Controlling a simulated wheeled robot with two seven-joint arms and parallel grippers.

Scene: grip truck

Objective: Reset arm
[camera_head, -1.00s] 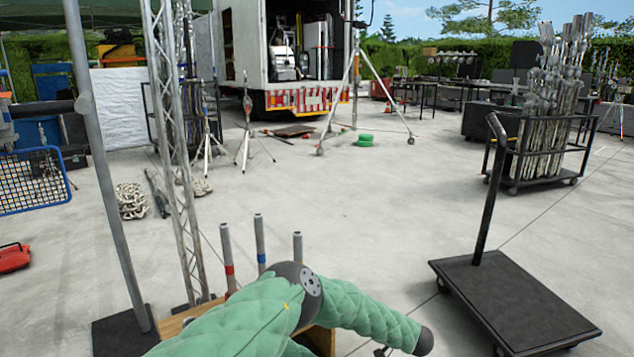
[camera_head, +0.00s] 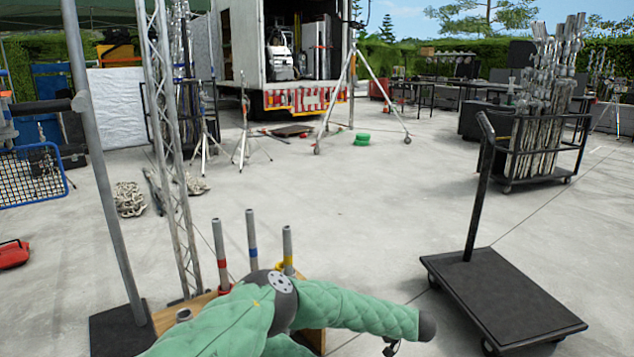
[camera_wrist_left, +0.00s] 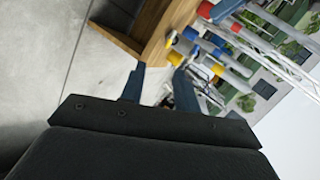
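My left arm, in green padding, comes in from the lower left of the head view and bends at a dark joint, its forearm pointing right. My left gripper (camera_wrist_left: 160,85) shows in the wrist view with two dark fingers apart and nothing between them. In the head view the gripper itself is mostly hidden or out of frame. A wooden box (camera_head: 312,340) stands behind the arm. Grey pipes with a red band (camera_head: 220,255), a blue band (camera_head: 252,240) and a yellow band (camera_head: 288,250) rise upright there. My right gripper is not in view.
A black flat cart (camera_head: 500,300) with an upright handle stands at the right. A lattice truss (camera_head: 170,150) and a grey pole (camera_head: 100,170) stand at the left. The concrete floor in the middle is mostly clear. A rack of pipes (camera_head: 545,140) stands farther back.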

